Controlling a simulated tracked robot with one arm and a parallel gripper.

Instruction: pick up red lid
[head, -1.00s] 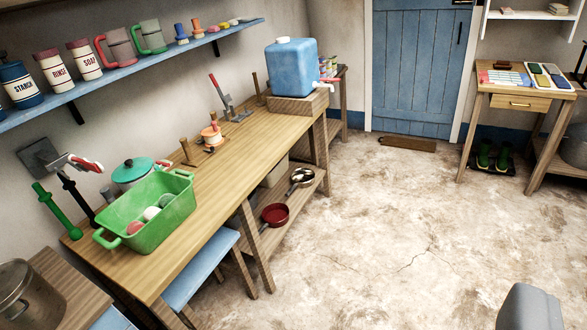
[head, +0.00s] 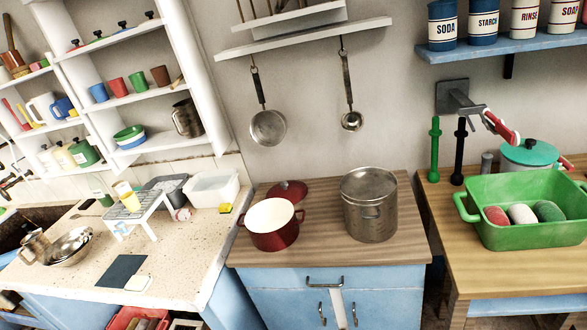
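The red lid (head: 288,190) lies on the wooden top of the blue cabinet, behind the red pot. It is dark red with a small dark knob, and its near edge is partly hidden by the pot. The red pot (head: 271,226) stands open in front of it, with a pale inside. My gripper is not in view.
A ladle (head: 350,120) and a skimmer (head: 267,127) hang above. A green basin (head: 524,224) with balls stands on the right table. A speckled counter (head: 185,262) with dishes is at left.

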